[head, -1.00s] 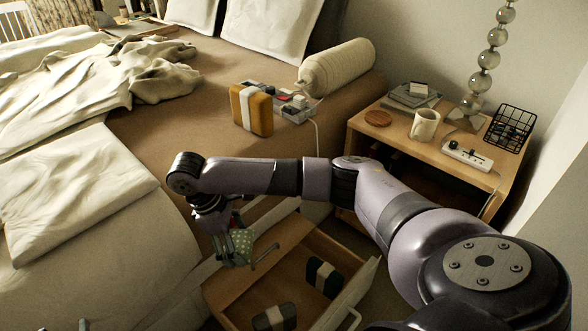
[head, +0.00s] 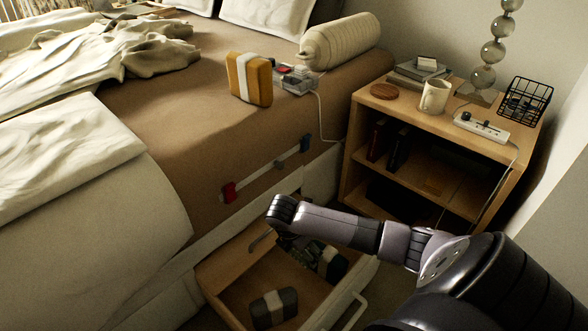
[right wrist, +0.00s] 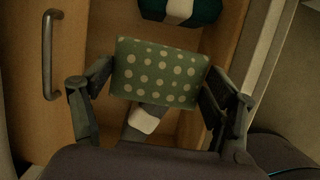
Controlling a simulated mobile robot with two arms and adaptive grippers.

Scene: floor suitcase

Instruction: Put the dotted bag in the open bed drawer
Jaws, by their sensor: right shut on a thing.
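The green bag with pale dots (right wrist: 158,72) sits between both fingers of my right gripper (right wrist: 157,88) in the right wrist view. The gripper is shut on it. In the head view my right gripper (head: 299,247) is over the open bed drawer (head: 238,279), toward its back part, and the bag is mostly hidden in shadow there. I cannot tell whether the bag touches the drawer floor. The drawer holds a grey pouch with a white band (head: 273,308) and a dark green pouch with a white band (head: 330,262). My left gripper is out of view.
The drawer front (head: 348,303) has a metal handle. The bed (head: 190,110) is at left, with a yellow pouch (head: 250,80) and a bolster (head: 340,41) on it. The nightstand (head: 395,110) at right bears a mug (head: 434,97), a power strip (head: 481,127) and a wire basket (head: 524,101).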

